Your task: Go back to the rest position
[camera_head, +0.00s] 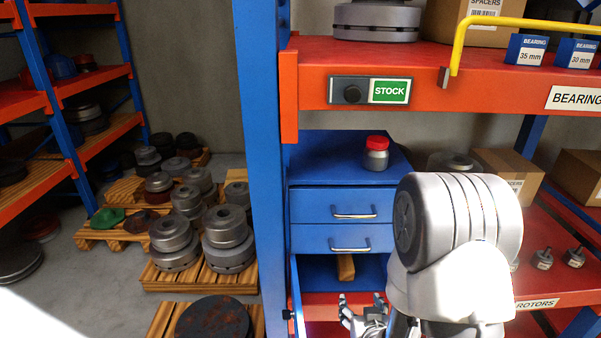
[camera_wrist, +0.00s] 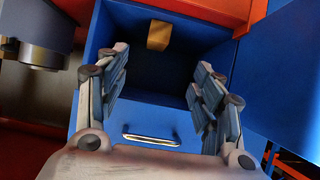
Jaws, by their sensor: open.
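My gripper (camera_head: 362,312) is open and empty in the head view, low in front of the blue cabinet (camera_head: 330,170). In the wrist view my gripper (camera_wrist: 160,90) shows both fingers spread apart, with nothing between them. Beyond the fingers is the cabinet's open compartment with a tan block (camera_wrist: 159,35) inside. The same tan block (camera_head: 346,267) shows in the head view under the two drawers. The rest position itself is not marked in either view.
A jar with a red lid (camera_head: 376,153) stands on the cabinet top. The two drawers (camera_head: 341,205) look shut. An open blue door (camera_head: 297,295) stands at the cabinet's left. An orange shelf (camera_head: 430,75) runs above. Pallets with metal parts (camera_head: 170,240) stand on the left floor.

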